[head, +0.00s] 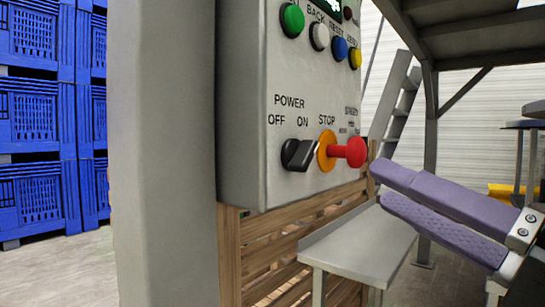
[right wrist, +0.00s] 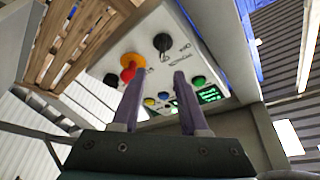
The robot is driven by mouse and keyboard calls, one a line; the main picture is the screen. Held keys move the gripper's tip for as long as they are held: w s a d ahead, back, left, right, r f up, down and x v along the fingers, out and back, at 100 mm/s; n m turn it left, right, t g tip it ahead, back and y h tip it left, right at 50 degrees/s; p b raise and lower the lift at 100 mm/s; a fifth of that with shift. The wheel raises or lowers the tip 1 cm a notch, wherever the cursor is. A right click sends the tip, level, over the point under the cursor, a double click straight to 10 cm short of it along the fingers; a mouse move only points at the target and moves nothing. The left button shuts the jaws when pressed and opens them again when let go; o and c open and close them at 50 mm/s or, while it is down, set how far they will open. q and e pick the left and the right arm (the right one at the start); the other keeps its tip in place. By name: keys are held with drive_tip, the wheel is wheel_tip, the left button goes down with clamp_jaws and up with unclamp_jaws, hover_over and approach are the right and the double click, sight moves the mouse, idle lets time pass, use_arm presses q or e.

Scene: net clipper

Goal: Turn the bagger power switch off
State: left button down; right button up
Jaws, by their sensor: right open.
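The power switch (head: 298,154) is a black rotary knob on the grey control box (head: 245,100), below the labels OFF and ON. Its raised grip slants up to the right, toward ON. It also shows in the right wrist view (right wrist: 162,42), beyond the fingertips. My right gripper (head: 381,187) has two purple fingers, open and empty, pointing left. It is right of the switch and a little lower, apart from the box. In the right wrist view the gripper (right wrist: 157,84) faces the panel. My left gripper is not in view.
A red stop button (head: 350,152) on an orange base sticks out between the switch and my right gripper. Coloured buttons (head: 322,38) sit above. A wooden crate (head: 285,245) and a metal table (head: 360,245) stand below. Blue crates (head: 35,115) are stacked at left, behind a grey post (head: 160,150).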

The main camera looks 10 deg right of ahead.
sight(313, 154)
drive_tip(key=x, duration=0.9)
drive_tip(key=shift+a, duration=0.3)
drive_tip(key=shift+c, duration=0.3)
clamp_jaws()
